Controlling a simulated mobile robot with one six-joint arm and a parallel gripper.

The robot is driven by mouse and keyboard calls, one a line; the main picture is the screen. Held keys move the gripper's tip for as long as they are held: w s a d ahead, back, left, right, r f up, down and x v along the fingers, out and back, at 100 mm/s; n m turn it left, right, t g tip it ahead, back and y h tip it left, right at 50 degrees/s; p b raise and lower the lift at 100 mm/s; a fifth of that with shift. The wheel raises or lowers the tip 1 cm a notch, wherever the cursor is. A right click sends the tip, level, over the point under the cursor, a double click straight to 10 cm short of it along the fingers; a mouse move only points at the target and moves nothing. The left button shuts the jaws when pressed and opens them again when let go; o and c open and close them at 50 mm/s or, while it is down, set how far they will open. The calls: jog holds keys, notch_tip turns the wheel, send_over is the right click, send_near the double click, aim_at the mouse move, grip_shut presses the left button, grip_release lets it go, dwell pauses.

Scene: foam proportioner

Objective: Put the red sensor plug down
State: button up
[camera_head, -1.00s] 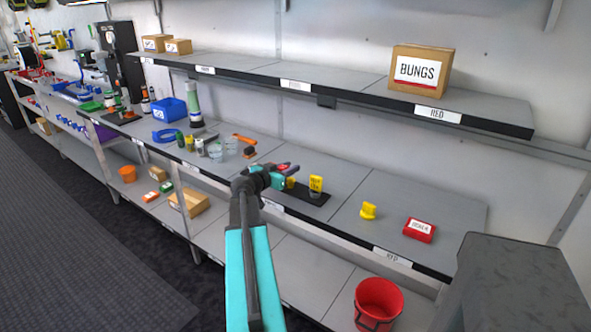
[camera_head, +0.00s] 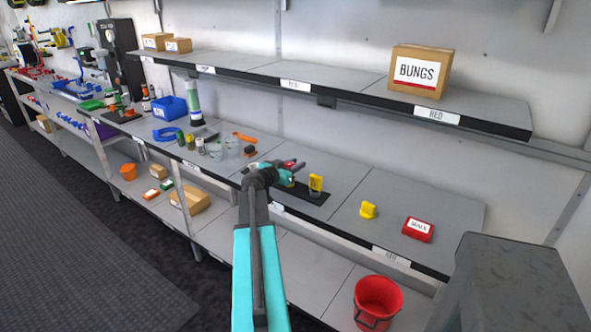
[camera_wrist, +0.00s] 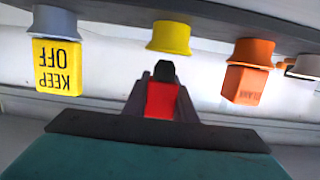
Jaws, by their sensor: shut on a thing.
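The red sensor plug (camera_wrist: 161,101) sits between the two dark fingers of my gripper (camera_wrist: 163,85) in the wrist view, with a dark tip at its far end. In the head view my gripper (camera_head: 296,164) is shut on it above the middle shelf board (camera_head: 345,180), near a dark strip (camera_head: 312,196). Only a small bit of red shows there, and the fingers hide the rest. The plug is held clear of the shelf as far as I can see.
A yellow tag (camera_head: 316,182) stands on the dark strip. A yellow piece (camera_head: 368,209) and a red labelled box (camera_head: 418,229) are to the right. The wrist view is upside down; it shows a yellow KEEP OFF block (camera_wrist: 57,66) and an orange block (camera_wrist: 246,83).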

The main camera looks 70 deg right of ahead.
jog(key=shift+f+b, duration=0.4)
jog(key=shift+f, duration=0.85)
jog(key=o, duration=1)
jog(key=shift+o, duration=0.2)
jog(key=shift+p, duration=0.85)
jog(key=shift+w+a+f, duration=0.1)
jog(key=shift+a+f, duration=0.1)
jog(key=shift+a, duration=0.1)
jog(key=b+v, duration=0.4)
jog(key=v, duration=0.9)
jog(key=shift+a+b, duration=0.15)
jog(key=shift+b, duration=0.2)
